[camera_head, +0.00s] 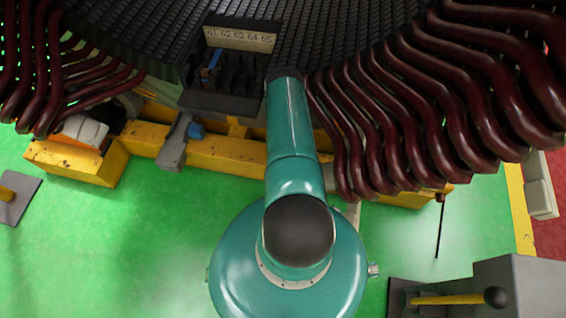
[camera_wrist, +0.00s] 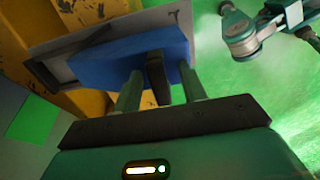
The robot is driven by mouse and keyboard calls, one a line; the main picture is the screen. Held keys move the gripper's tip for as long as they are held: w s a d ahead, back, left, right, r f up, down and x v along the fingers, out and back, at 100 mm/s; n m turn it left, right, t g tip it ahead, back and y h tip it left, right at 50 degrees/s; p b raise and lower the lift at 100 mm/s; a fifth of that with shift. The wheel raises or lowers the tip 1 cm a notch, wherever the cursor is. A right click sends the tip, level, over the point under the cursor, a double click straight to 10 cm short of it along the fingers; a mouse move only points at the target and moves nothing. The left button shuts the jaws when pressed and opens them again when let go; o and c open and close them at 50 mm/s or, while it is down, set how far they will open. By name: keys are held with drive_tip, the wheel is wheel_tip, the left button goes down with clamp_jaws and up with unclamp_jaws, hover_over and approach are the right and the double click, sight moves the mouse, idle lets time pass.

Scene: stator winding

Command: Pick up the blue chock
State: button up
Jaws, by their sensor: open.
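In the wrist view a blue block, the blue chock (camera_wrist: 108,67), stands just beyond my gripper (camera_wrist: 160,70), in front of a pale grey plate. A narrow dark tab (camera_wrist: 157,79) stands out from the chock toward me, between the two fingers. The fingers are apart, one on each side of the tab, with a gap to it. Their tips are close to the blue face; I cannot tell whether they touch it. In the head view my gripper is not visible. A small blue piece (camera_head: 196,131) shows there beside a grey bracket; I cannot tell whether it is the same chock.
A yellow beam (camera_head: 215,153) runs under the dark stator core (camera_head: 345,38). Dark red coil ends (camera_head: 420,120) hang on both sides. An orange-and-white object (camera_head: 82,131) lies at the left. Green floor (camera_head: 135,235) is open at the lower left. A grey box (camera_head: 530,285) stands lower right.

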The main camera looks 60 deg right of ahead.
drive_tip(key=c, duration=0.9)
clamp_jaws()
drive_tip(key=shift+d+r, duration=0.1)
drive_tip(key=shift+r, duration=0.1)
